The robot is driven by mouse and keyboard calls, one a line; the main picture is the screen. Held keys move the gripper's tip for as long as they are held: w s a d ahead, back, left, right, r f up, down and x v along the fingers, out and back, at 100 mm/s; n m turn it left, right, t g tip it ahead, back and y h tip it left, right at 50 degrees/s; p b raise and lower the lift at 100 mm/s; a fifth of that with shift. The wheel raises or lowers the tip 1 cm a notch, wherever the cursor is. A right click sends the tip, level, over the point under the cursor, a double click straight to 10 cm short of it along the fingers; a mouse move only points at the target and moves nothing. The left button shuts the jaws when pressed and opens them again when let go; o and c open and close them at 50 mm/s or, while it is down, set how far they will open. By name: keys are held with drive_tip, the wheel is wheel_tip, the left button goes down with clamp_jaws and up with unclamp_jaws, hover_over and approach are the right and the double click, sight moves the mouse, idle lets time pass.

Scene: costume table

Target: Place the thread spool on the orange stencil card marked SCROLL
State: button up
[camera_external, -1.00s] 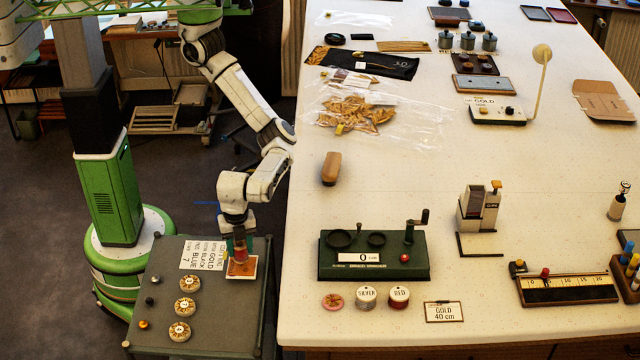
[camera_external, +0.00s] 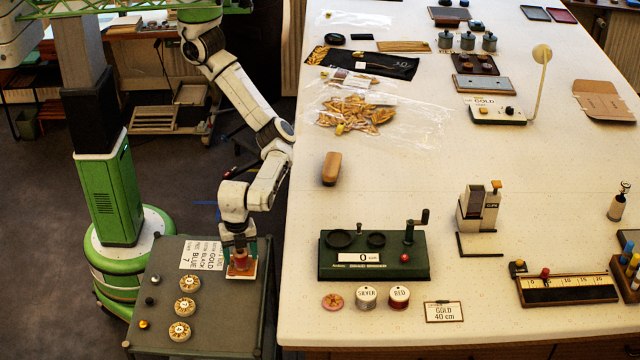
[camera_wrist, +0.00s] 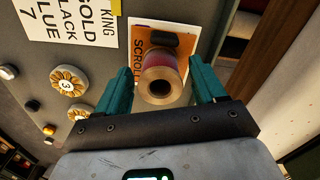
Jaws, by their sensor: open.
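The thread spool (camera_wrist: 160,82), with pale ends and dark red thread, is at the orange stencil card (camera_wrist: 143,38) marked SCROLL. In the external view the spool (camera_external: 240,261) looks upright on the orange card (camera_external: 232,274), near the right edge of the small grey-green table. My gripper (camera_wrist: 161,88) is open, with one teal finger on each side of the spool and gaps visible. In the external view my gripper (camera_external: 240,247) is directly over the card.
A printed instruction card (camera_external: 201,255) and several numbered round dials (camera_external: 187,306) share the small table (camera_external: 215,325). The large white table stands to the right, with a green winder (camera_external: 374,262) and spools marked SILVER (camera_external: 366,297) and RED (camera_external: 399,297).

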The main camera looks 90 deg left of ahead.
drive_tip(key=shift+r, duration=0.15)
wheel_tip(320, 180, up, 12)
idle(0.5)
